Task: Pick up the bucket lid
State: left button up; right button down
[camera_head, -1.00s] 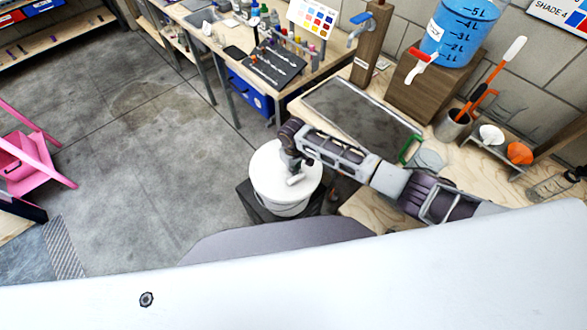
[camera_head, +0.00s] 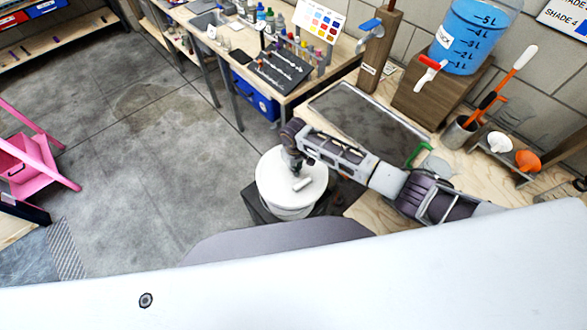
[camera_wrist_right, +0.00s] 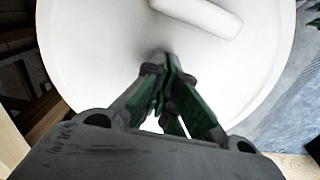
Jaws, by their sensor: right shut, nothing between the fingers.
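The white bucket lid (camera_head: 275,180) lies on top of a white bucket (camera_head: 290,212), which stands on a dark block. A white bar handle (camera_head: 303,184) sticks up from the lid; part of it also shows at the top edge of the right wrist view (camera_wrist_right: 205,14). My right gripper (camera_head: 297,170) is above the lid, beside the handle and not around it. In the right wrist view its green-sided fingers (camera_wrist_right: 165,62) are shut and empty over the lid's surface. I cannot tell whether the tips touch the lid. My left gripper is not in view.
A workbench right of the bucket holds a dark tray (camera_head: 370,118), a blue-filled tank (camera_head: 470,40) on a wooden stand, and a cup (camera_head: 458,134) of tools. A pink step stool (camera_head: 30,170) stands at the left. The floor (camera_head: 140,150) between is clear.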

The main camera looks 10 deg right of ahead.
jog(key=shift+w+a+r, duration=0.1)
jog(key=shift+w, duration=0.2)
jog(key=shift+w+a+r, duration=0.1)
jog(key=shift+r, duration=1.1)
notch_tip(320, 180, up, 7)
jog(key=shift+r, duration=0.2)
